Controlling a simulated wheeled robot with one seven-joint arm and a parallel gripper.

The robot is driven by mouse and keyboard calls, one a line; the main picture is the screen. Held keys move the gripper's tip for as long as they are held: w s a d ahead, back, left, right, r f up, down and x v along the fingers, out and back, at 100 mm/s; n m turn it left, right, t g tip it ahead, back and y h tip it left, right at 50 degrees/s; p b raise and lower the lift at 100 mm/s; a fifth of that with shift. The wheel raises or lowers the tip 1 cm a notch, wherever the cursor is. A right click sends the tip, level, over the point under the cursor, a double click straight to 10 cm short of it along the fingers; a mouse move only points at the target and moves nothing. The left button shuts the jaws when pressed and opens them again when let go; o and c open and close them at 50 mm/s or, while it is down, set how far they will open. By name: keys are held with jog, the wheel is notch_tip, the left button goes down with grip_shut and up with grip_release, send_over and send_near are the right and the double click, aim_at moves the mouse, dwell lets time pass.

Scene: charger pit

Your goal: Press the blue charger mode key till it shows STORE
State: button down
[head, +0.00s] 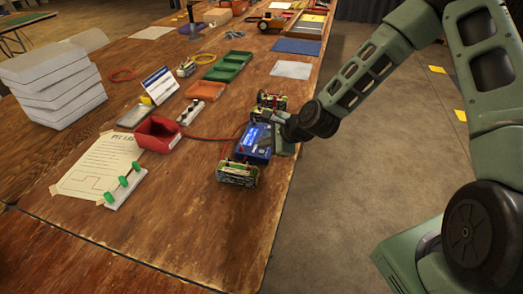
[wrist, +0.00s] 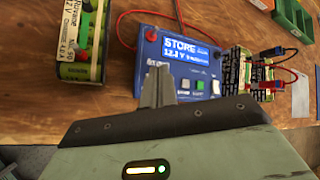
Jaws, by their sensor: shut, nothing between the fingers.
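The blue charger (head: 254,142) lies flat near the table's right edge. In the wrist view the charger (wrist: 150,47) has a lit blue screen (wrist: 188,50) reading STORE with a voltage line of about 12 V under it. Below the screen are small keys, one pale (wrist: 185,84) and one green (wrist: 200,85). My gripper (wrist: 159,72) is shut and empty, its fingertips over the charger's near face, left of these keys. It hides part of that face, and I cannot tell whether it touches. In the head view my gripper's tips are hidden.
One battery pack (head: 237,173) stands at the charger's near side, another (head: 270,101) at its far side. A red cable (head: 210,138) runs left from the charger. A red bin (head: 158,134) and a green-pegged board (head: 125,187) stand left. The table's front right is clear.

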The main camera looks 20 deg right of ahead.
aim_at(265, 154)
notch_tip(265, 154, up, 5)
jog(key=p, duration=0.4)
jog(key=shift+r+p, duration=0.1)
jog(key=shift+p, duration=0.2)
dwell(0.6)
jog(key=s+a+r+n+g+h, duration=0.1)
jog(key=s+a+r+n+g, duration=0.2)
jog(key=s+n, duration=0.4)
jog(key=s+a+r+n+g, duration=0.2)
jog(key=s+a+r+n, duration=0.2)
jog(key=s+a+n, duration=0.25)
jog(key=s+d+r+n+g+h, duration=0.1)
jog(key=s+r+n+h, duration=0.1)
jog(key=s+r+n, duration=0.3)
jog(key=s+d+r+n+g+h, duration=0.1)
jog(key=s+r+n, duration=0.4)
jog(key=s+n, duration=0.4)
jog(key=s, duration=0.5)
jog(key=shift+d+h, duration=0.25)
jog(key=shift+h, duration=0.15)
